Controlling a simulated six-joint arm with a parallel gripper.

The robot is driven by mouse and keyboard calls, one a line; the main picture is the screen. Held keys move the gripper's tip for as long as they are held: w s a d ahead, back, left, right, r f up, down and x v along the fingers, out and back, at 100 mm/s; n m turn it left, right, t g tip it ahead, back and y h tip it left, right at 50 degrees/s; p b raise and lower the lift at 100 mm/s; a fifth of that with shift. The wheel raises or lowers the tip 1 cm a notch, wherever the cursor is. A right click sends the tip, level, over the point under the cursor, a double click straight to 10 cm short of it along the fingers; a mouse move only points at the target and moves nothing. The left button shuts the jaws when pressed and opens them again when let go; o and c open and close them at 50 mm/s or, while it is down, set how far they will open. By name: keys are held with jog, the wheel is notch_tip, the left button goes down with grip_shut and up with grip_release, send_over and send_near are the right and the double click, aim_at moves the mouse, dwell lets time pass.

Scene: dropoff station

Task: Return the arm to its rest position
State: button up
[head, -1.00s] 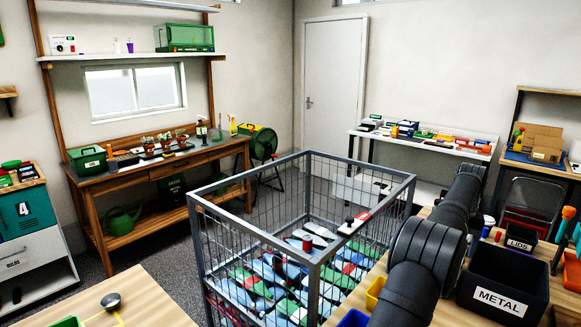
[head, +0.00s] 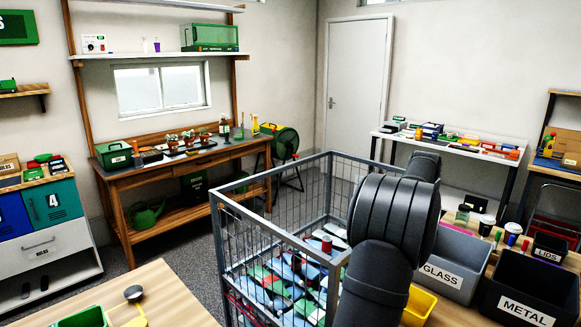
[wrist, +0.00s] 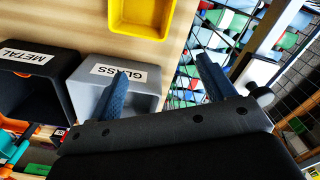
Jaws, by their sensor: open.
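My gripper (wrist: 165,92) shows in the wrist view with its two blue fingers spread apart and nothing between them. One finger overlaps the grey GLASS bin; the other overlaps the wire cage full of bottles and cans. In the head view my dark arm rises in front of the cage's right side, and the gripper itself is not visible there. I cannot tell the gripper's height above the table.
The wire cage (head: 283,188) stands at the centre. A grey GLASS bin (head: 474,252), a black METAL bin (head: 570,279), a LIDS bin (head: 566,245) and a yellow bin (head: 420,303) are to its right. A workbench (head: 190,165) stands along the back wall.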

jog(key=s+a+f+n, duration=0.1)
jog(key=s+a+n, duration=0.1)
jog(key=a, duration=0.8)
jog(key=s+a+f+n, duration=0.1)
jog(key=s+a+n, duration=0.2)
jog(key=a, duration=0.7)
jog(key=s+a+f+n, duration=0.1)
jog(key=a+n, duration=0.3)
jog(key=a, duration=0.7)
jog(key=shift+s+f, duration=0.25)
jog(key=shift+s, duration=0.45)
